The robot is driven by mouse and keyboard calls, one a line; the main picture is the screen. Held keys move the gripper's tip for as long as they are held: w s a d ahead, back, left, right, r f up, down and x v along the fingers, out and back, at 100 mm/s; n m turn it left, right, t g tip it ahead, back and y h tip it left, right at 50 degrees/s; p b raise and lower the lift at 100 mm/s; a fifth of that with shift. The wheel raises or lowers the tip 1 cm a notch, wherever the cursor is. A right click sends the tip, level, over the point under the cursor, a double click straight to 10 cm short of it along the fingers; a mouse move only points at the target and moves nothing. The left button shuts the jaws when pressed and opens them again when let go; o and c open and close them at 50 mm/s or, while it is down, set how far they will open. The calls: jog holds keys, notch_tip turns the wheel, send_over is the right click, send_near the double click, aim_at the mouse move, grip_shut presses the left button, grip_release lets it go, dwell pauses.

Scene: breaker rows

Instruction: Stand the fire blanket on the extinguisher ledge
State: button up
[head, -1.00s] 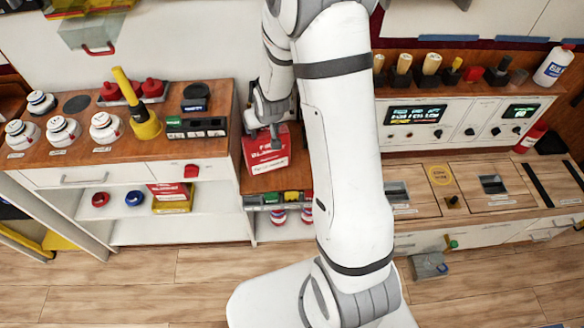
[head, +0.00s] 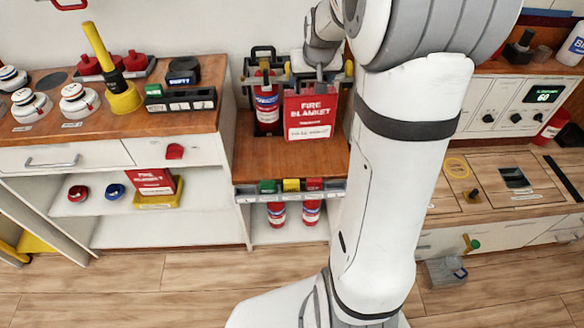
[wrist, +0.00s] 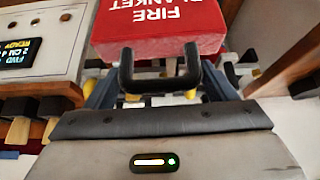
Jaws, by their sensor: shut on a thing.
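The fire blanket (head: 310,116) is a red box with white lettering and a white lower label. My gripper (head: 320,76) is shut on its top, and the box is upright, front facing the head camera. It is at the wooden extinguisher ledge (head: 290,165), towards the back. I cannot tell whether its base touches the wood. A red extinguisher (head: 267,108) stands close on its left. In the wrist view the blanket (wrist: 158,28) fills the top middle, lettering upside down; its lower end is out of frame.
Two extinguishers (head: 277,213) stand on the shelf below the ledge. The front of the ledge is bare. A counter with white knobs and a yellow-handled tool (head: 118,90) is on the left. Another red box (head: 152,181) lies on the left shelf. A control panel (head: 510,105) is on the right.

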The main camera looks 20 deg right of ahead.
aim_at(326, 80)
jog(key=d+b, duration=0.1)
jog(key=s+d+b, duration=0.1)
jog(key=d+b, duration=0.1)
jog(key=shift+s+r+m, duration=0.2)
jog(key=shift+s+m, duration=0.1)
jog(key=shift+s, duration=0.05)
jog(key=shift+d+f, duration=0.1)
jog(key=shift+f, duration=0.2)
notch_tip(326, 80, down, 9)
jog(key=shift+f+b, duration=0.1)
jog(key=shift+b, duration=0.9)
jog(key=shift+f, duration=0.1)
jog(key=o, duration=1.8)
jog(key=shift+s, duration=0.1)
jog(key=shift+o, duration=0.2)
